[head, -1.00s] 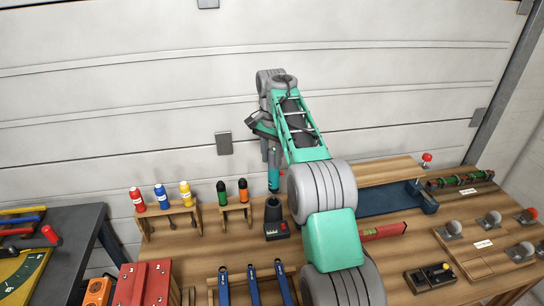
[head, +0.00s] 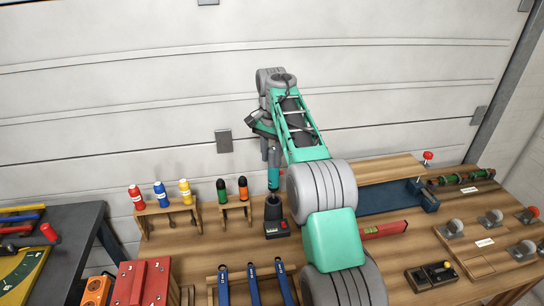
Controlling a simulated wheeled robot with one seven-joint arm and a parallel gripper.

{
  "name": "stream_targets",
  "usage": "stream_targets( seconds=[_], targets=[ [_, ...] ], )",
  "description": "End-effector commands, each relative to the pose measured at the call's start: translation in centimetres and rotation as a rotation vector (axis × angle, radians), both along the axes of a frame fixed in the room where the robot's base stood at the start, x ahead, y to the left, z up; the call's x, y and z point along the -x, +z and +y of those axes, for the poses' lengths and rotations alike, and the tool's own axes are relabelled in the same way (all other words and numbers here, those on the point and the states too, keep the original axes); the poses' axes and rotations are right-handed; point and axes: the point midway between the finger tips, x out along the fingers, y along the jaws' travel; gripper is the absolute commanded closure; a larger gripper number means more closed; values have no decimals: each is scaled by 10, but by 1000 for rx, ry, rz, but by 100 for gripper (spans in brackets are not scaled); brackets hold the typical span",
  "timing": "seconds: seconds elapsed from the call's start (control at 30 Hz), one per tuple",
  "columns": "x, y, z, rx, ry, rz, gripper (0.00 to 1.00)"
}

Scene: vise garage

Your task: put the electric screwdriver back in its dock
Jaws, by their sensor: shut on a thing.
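The electric screwdriver (head: 273,178) is teal at its lower part and hangs upright below my gripper (head: 268,144). My gripper is shut on it, and my arm hides part of the tool. The dock (head: 276,228) is a dark block with a round cup and small red marks on its front, standing on the wooden bench. The screwdriver's lower end is right at the mouth of the dock's cup. I cannot tell whether it is inside the cup or just above it.
A small rack with green and orange-handled tools (head: 232,206) stands left of the dock. A wider rack (head: 168,210) holds red, blue and yellow ones. Blue wrenches (head: 253,284) lie in front. A red level (head: 384,231) and a blue tray (head: 392,199) are to the right.

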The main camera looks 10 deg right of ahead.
Motion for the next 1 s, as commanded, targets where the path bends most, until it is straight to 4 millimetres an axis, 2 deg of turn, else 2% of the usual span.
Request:
stream_targets(
  seconds=[0.7, 1.0],
  targets=[
    [-1, -46, 0, 0, -1, -3, 100],
    [-1, -45, 0, 0, -1, -3, 100]
  ],
)
